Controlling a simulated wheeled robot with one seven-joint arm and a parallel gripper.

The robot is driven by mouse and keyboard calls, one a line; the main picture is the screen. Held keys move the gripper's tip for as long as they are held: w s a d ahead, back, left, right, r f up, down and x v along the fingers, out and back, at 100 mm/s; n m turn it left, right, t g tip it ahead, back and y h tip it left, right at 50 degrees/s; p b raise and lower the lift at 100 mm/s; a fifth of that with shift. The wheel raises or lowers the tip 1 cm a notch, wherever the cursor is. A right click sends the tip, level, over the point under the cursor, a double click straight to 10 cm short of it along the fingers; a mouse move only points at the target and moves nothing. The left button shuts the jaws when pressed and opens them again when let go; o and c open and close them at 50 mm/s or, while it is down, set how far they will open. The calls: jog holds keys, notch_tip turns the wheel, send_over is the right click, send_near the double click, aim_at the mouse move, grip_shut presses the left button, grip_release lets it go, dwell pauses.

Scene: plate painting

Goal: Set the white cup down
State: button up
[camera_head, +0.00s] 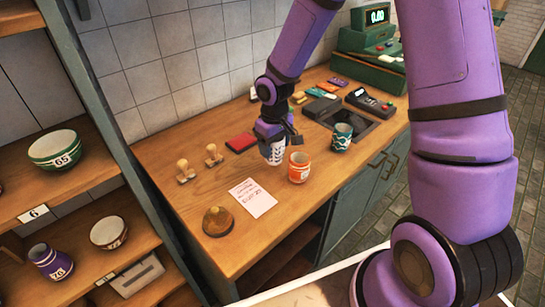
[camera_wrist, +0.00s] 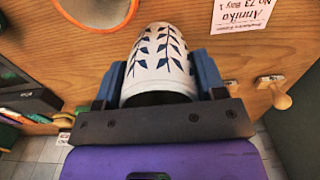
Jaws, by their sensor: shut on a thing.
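The white cup (camera_head: 272,153) with a dark blue leaf pattern is in my gripper (camera_head: 271,134), over the wooden counter (camera_head: 185,215). In the wrist view, my gripper (camera_wrist: 158,82) has a blue finger on each side of the white cup (camera_wrist: 160,50). The cup's base is close to the counter, but I cannot tell whether it touches. An orange cup (camera_head: 299,168) stands just right of it, and its rim shows in the wrist view (camera_wrist: 97,8).
A teal patterned cup (camera_head: 342,138) stands farther right. A printed note (camera_head: 253,198), two wooden stamps (camera_head: 185,171), a red pad (camera_head: 240,143) and a round wooden object (camera_head: 217,222) lie around. A card terminal (camera_head: 370,103) is behind. Shelves with bowls (camera_head: 55,150) are left.

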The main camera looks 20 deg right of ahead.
aim_at(274, 157)
jog(key=shift+f, duration=2.3)
jog(key=shift+f, duration=0.15)
jog(key=o, duration=1)
jog(key=shift+o, duration=0.2)
notch_tip(274, 157, up, 13)
jog(key=shift+f, duration=0.2)
